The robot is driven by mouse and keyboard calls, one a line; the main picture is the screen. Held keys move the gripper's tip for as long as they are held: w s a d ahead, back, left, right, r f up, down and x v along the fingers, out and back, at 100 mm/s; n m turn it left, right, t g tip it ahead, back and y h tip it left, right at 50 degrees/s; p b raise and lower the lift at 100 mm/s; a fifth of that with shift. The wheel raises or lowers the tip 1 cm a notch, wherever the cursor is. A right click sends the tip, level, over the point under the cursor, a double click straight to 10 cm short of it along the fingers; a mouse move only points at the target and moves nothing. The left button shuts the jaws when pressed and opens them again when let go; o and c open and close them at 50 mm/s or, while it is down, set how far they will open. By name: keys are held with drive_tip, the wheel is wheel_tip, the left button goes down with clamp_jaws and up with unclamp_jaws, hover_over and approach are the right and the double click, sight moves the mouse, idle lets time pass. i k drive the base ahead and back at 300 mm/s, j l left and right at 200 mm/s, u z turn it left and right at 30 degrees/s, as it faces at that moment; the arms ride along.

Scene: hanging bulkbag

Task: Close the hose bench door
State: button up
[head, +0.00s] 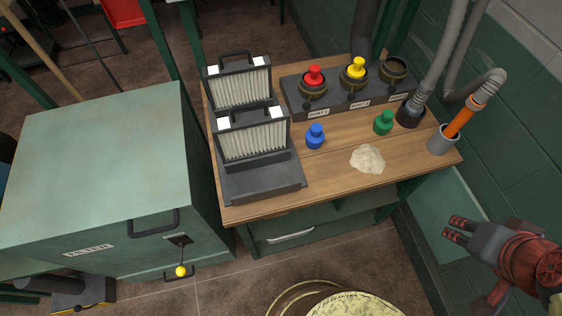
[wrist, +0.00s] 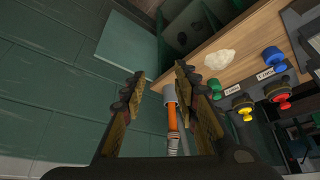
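The hose bench (head: 245,212) has a wooden top and a dark green frame with open shelf space under it. A pale green panel that looks like its door (head: 447,205) stands swung out at the bench's right end. In the wrist view the door (wrist: 133,42) shows as a flat green panel ahead of my fingers, left of the dark bench opening. My gripper (head: 456,228) is in front of the door in the head view, fingers pointing left. In the wrist view its two fingers (wrist: 160,78) are apart with nothing between them; contact with the door cannot be told.
Filters (head: 252,140), colored plugs and a pale powder pile (head: 367,158) are on top. A green cabinet (head: 100,165) stands left. A round drum (head: 345,303) is in front.

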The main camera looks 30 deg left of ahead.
sight(448, 212)
drive_tip(key=k+l+u, duration=0.35)
drive_tip(key=k+u, duration=0.35)
drive_tip(key=k+l+u, duration=0.1)
drive_tip(key=k+u, duration=0.25)
drive_tip(key=k, duration=0.6)
drive_tip(key=l+u, duration=0.05)
